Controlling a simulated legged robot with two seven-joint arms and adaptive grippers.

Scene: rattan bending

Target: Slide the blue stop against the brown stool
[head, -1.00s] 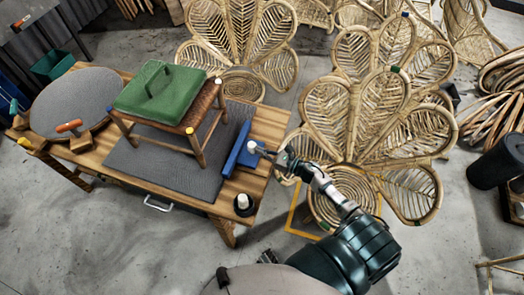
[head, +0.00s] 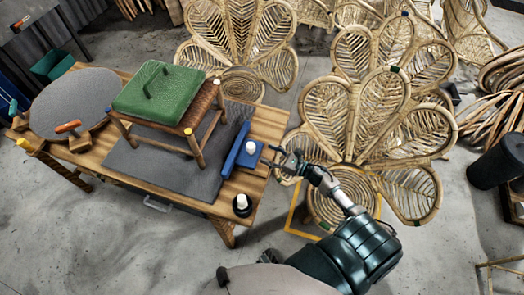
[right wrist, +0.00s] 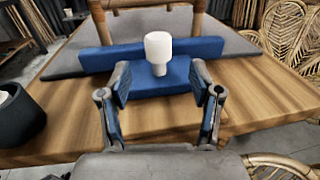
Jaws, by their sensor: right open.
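The brown stool (head: 198,146), with a green cushion (head: 160,90) on top, stands on the grey mat on the workbench. The blue stop (head: 236,152) is a long bar with a flat block and a white knob (head: 251,147). It lies to the right of the stool, with a strip of mat showing between bar and stool legs. My left gripper is not in view.
A black cup with a white top (head: 242,204) stands at the bench's front right corner. A round grey board (head: 75,100) and an orange-handled tool (head: 68,127) are at the left. Rattan chairs (head: 350,110) stand behind and to the right of the bench.

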